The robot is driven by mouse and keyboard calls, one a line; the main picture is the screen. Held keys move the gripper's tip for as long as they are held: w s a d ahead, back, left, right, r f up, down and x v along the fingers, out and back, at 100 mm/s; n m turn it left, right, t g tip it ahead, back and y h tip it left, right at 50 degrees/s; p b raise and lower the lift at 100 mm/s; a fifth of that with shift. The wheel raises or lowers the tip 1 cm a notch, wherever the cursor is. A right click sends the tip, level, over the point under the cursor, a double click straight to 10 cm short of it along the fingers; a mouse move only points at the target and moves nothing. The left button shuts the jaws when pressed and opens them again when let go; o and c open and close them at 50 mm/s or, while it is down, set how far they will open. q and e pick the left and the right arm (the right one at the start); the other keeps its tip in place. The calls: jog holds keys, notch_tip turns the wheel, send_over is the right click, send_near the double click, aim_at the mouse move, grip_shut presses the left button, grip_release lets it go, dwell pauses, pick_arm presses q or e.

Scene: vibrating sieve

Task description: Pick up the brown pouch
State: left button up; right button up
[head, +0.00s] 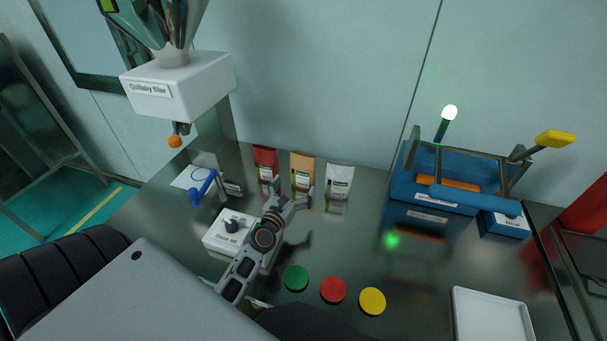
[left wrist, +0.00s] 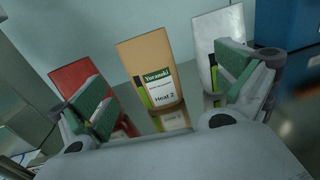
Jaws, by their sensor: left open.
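The brown pouch (head: 302,169) stands upright on the dark shiny table near the wall, between a red pouch (head: 266,163) and a white pouch (head: 339,179). My left gripper (head: 291,201) is open in front of the brown pouch. In the left wrist view the brown pouch (left wrist: 151,72) faces me between the two spread green-padded fingers, with a label that reads "Heat 2". It lies beyond the fingertips, and no contact shows. The red pouch (left wrist: 75,78) is partly behind the left finger, and the white pouch (left wrist: 218,40) is partly behind the right finger. My right gripper is not in view.
A white box with a dark knob (head: 231,231) lies left of my left arm. Green (head: 296,278), red (head: 333,289) and yellow (head: 372,300) discs lie in front. A blue sieve machine (head: 432,190) and a white tray (head: 491,317) are at right.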

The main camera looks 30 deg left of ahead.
pick_arm(q)
jog(key=shift+s+a+r+n+y, duration=0.1)
jog(key=shift+s+a+n+y, duration=0.05)
jog(key=shift+a, duration=0.4)
jog(key=shift+s+a+n+y, duration=0.1)
jog(key=shift+a+n+y, duration=0.05)
jog(key=shift+a, duration=0.4)
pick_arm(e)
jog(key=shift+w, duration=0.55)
pick_arm(q)
jog(key=p, duration=0.1)
send_near(302, 161)
jog(key=shift+w, duration=1.25)
jog(key=shift+w+a, duration=0.15)
jog(key=shift+w, duration=0.55)
jog(key=shift+w+a, duration=0.15)
jog(key=shift+w, duration=0.55)
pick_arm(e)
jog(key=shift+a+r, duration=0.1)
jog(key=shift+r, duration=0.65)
pick_arm(q)
jog(key=shift+w, duration=0.1)
